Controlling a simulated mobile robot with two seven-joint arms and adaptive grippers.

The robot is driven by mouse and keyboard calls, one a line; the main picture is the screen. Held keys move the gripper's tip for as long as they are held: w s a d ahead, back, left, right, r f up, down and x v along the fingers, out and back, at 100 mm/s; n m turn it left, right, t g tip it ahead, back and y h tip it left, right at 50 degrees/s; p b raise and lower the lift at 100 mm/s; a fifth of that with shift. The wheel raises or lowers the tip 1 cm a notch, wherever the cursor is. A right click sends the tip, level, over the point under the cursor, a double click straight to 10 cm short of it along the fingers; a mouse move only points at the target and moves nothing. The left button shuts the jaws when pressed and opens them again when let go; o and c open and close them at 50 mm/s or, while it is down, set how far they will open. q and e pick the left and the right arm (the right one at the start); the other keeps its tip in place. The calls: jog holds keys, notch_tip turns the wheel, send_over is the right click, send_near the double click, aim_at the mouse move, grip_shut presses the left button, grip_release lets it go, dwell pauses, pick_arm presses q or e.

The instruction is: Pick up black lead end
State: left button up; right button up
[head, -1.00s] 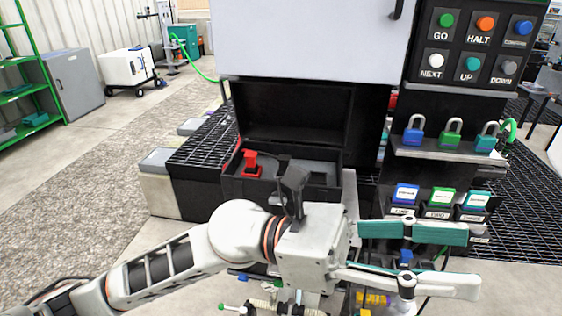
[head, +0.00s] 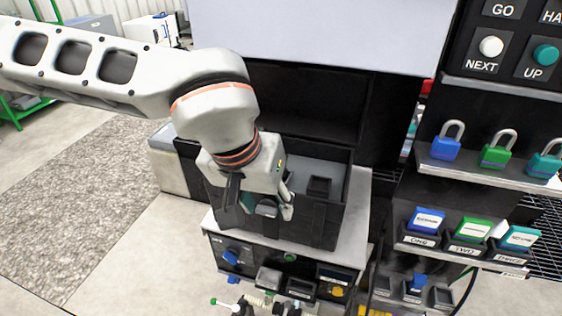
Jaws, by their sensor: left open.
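My left gripper (head: 266,209) points down over the front of an open black case (head: 312,222), with its teal-padded fingers apart. A small dark rounded piece (head: 267,208) shows between the fingertips; I cannot tell whether it is the black lead end or whether the fingers touch it. A black block (head: 320,187) sits in the right part of the case, and it too could be the lead end. The left part of the case is hidden behind my gripper and wrist. My right gripper is not in view.
The case stands on a grey bench (head: 350,225) with knobs and sockets on its front (head: 290,265). The raised lid (head: 300,100) is behind my wrist. At the right are padlocks (head: 446,140) on a shelf, labelled blocks (head: 470,231) and a button panel (head: 510,50).

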pick_arm(q)
jog(key=shift+t+y, duration=0.3)
jog(key=shift+t, duration=0.2)
jog(key=w, duration=0.4)
jog(key=w+d+r, duration=0.1)
jog(key=w, duration=0.4)
jog(key=w+d+p, duration=0.1)
jog(key=w, duration=0.3)
jog(key=shift+w+r, duration=0.15)
jog(key=shift+w, duration=0.25)
jog(key=x, duration=0.5)
jog(key=shift+s, duration=0.1)
grip_shut()
